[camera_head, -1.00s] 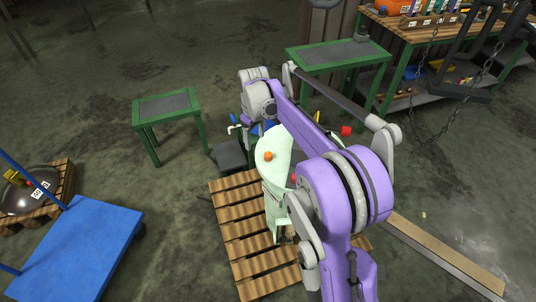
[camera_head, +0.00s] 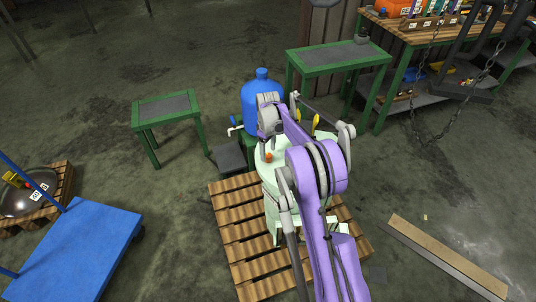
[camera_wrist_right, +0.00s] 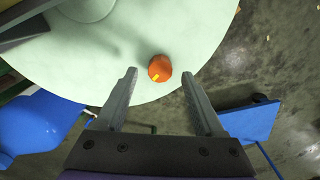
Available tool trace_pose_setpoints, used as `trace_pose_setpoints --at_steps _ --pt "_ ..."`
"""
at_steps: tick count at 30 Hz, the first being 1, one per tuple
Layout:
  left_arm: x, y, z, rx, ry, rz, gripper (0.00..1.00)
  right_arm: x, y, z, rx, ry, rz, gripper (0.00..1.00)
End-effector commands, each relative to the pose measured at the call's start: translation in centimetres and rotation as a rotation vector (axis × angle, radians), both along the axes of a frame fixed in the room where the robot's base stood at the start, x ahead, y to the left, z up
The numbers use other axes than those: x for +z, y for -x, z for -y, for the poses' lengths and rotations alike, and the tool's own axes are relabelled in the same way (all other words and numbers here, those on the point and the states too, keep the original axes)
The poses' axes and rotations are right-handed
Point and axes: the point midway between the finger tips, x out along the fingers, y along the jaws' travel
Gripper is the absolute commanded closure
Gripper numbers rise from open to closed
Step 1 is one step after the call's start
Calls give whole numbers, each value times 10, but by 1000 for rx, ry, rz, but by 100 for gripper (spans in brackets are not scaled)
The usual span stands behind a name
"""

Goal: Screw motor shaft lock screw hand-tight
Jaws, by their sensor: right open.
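In the right wrist view the orange screw (camera_wrist_right: 160,68) has a small yellow mark and shows in the gap between the fingertips, apart from both. My right gripper (camera_wrist_right: 159,73) is open and empty over the lid. I cannot tell how high its tips are above the screw. In the head view my purple right arm hides the right part of the lid. My left gripper is not in view.
The drum stands on a wooden pallet (camera_head: 240,231). A blue bottle (camera_head: 262,100) with a tap is just behind it. Green tables (camera_head: 168,105) stand at the back left and back right.

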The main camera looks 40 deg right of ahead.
Motion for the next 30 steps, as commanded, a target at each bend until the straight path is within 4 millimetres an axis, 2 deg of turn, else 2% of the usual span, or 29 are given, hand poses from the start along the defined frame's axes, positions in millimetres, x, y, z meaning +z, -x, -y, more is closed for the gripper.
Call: trace_pose_setpoints --at_steps 3,6,15,17,27,30 --pt "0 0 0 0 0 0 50 -14 0 0 0 0 0 30" --pt "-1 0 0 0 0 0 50 -20 0 0 0 0 0 30" --pt "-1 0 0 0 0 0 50 -22 0 0 -1 0 0 30" --pt "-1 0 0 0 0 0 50 -22 0 0 -1 0 0 38" --pt "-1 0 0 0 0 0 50 -22 0 0 -1 0 0 100" --pt "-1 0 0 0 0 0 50 -22 0 0 -1 0 0 100"
